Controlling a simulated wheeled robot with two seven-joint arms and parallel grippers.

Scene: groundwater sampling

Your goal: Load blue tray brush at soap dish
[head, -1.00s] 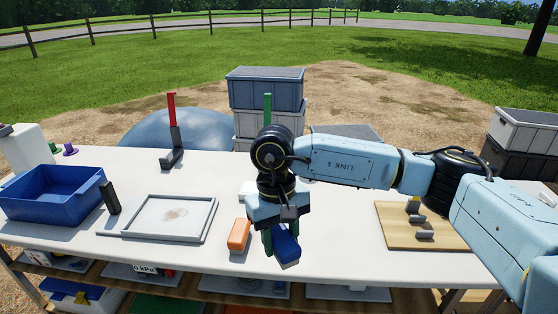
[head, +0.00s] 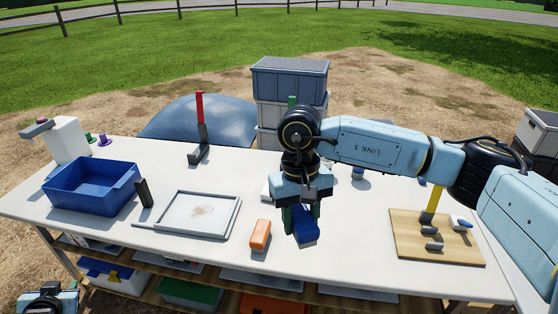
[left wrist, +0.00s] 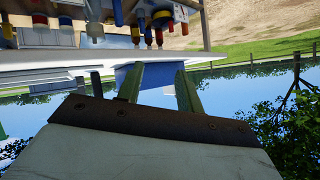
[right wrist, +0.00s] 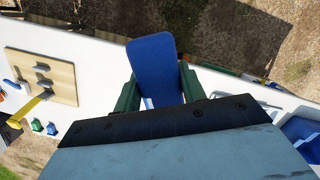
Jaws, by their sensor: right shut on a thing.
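My right gripper (head: 298,218) is shut on a blue block-like piece (head: 306,234), seemingly the blue brush, above the front middle of the table. It fills the space between the green fingers in the right wrist view (right wrist: 155,65); no bristles show. An orange block (head: 260,235) lies just left of it. A white item (head: 267,189) behind the gripper is mostly hidden; I cannot tell whether it is the soap dish. A grey tray (head: 236,222) with a brown stain lies further left. My left gripper (left wrist: 158,80) is open and empty, away from the table's middle.
A blue bin (head: 90,198) and a dark upright block (head: 144,193) stand at left. A red-handled tool (head: 200,125) stands at the back. A wooden board (head: 410,245) with grey pegs and a yellow upright is at right. Bare table lies between gripper and board.

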